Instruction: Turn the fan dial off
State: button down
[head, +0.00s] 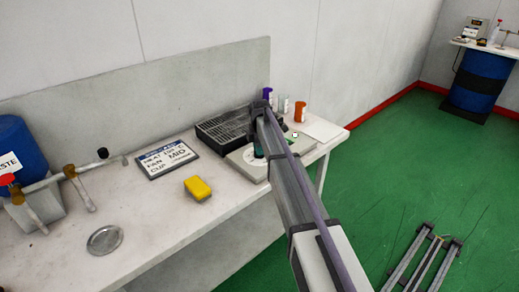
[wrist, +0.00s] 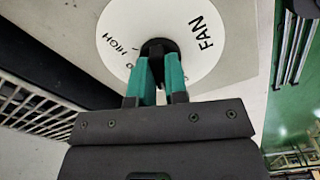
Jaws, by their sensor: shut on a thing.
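The fan dial (wrist: 205,62) is a white disc marked FAN and HIGH with a dark knob (wrist: 158,46) at its middle, seen in the wrist view. My gripper (wrist: 160,72) has its green fingers closed on the knob from the near side. The fingers hide part of the knob and the lower part of the disc, so the dial's setting cannot be read fully. In the head view, my gripper (head: 259,150) is over the pale control panel (head: 247,166), and my arm hides much of the dial.
A black grille (head: 222,128) stands left of the panel. Purple, white and orange-capped bottles (head: 300,111) stand behind. The bench front has free room.

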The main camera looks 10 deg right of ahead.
jog(key=n, duration=0.6)
jog(key=shift+n, duration=0.3)
dwell(0.4)
jog(key=c, duration=1.1)
grip_release()
jog(key=shift+c, duration=0.2)
notch_tip(320, 180, up, 11)
jog(key=p, duration=1.1)
jog(key=shift+f, duration=0.15)
